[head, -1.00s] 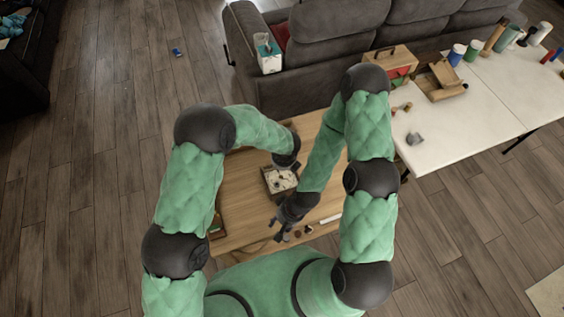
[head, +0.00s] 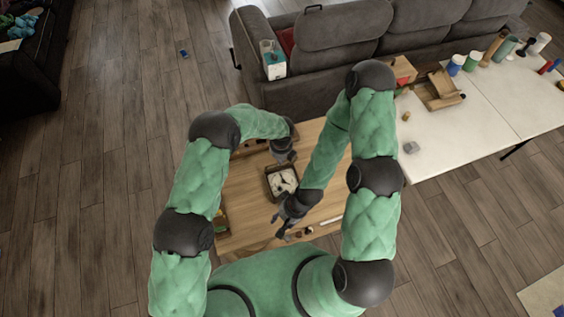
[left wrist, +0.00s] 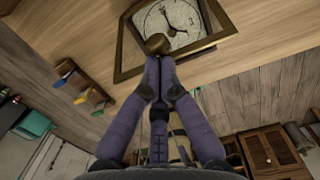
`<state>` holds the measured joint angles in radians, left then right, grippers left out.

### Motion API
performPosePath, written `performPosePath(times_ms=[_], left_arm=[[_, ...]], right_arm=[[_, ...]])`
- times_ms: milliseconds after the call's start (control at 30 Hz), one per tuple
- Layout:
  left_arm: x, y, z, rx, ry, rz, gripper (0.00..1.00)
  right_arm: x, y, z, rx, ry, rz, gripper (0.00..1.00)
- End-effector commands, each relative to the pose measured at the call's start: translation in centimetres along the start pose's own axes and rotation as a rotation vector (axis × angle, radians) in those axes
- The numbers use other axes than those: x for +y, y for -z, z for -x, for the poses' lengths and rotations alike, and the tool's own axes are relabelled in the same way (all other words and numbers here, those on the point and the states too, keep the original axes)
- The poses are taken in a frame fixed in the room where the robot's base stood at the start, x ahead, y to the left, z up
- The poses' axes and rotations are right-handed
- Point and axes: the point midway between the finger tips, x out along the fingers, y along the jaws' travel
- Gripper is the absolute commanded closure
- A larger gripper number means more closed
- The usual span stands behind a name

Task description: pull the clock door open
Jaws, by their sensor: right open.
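A square dark-framed clock (head: 283,182) with a white face lies face-up on the wooden table. The left wrist view shows its face (left wrist: 172,20), the door frame (left wrist: 128,73) and a brass knob (left wrist: 157,43). My left gripper (head: 287,160) is at the clock's far edge. In the left wrist view its fingertips (left wrist: 159,66) are close together at the knob and appear shut on it. I cannot tell how far the door is lifted. My right gripper (head: 281,229) is open and empty, low over the table, nearer to me than the clock.
The wooden table (head: 243,195) has small dark items (head: 300,232) and a pale bar (head: 331,220) near its front edge. A grey sofa (head: 320,85) stands behind it. A white table (head: 455,130) with jars and boxes is at right.

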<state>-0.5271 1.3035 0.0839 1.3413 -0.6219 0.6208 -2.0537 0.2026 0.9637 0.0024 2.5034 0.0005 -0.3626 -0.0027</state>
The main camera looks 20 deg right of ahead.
Motion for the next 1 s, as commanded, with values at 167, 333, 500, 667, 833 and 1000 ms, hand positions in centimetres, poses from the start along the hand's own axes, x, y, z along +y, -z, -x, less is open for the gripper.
performPosePath(times_ms=[167,333,500,667,833,1000], left_arm=[[-0.1,-2.1,-0.2,-0.002,0.002,0.003,1.0],[-0.1,-3.9,-0.1,-0.002,0.002,0.002,1.0],[-0.1,-5.0,0.0,-0.001,0.001,0.002,1.0],[-0.1,-5.6,0.0,-0.001,0.001,0.001,1.0],[-0.1,-5.8,0.1,0.0,0.0,0.001,1.0],[-0.1,-5.8,0.1,0.0,0.0,0.001,1.0]], right_arm=[[0.6,0.1,-1.8,0.0,0.0,0.0,0.56],[1.1,0.1,-3.1,0.0,0.0,0.0,0.56],[1.4,0.1,-3.9,0.0,0.0,0.0,0.56],[1.5,0.2,-4.3,0.0,0.0,0.0,0.56],[1.6,0.2,-4.4,0.0,0.0,0.0,0.56],[1.6,0.2,-4.4,0.0,0.0,0.0,0.56]])
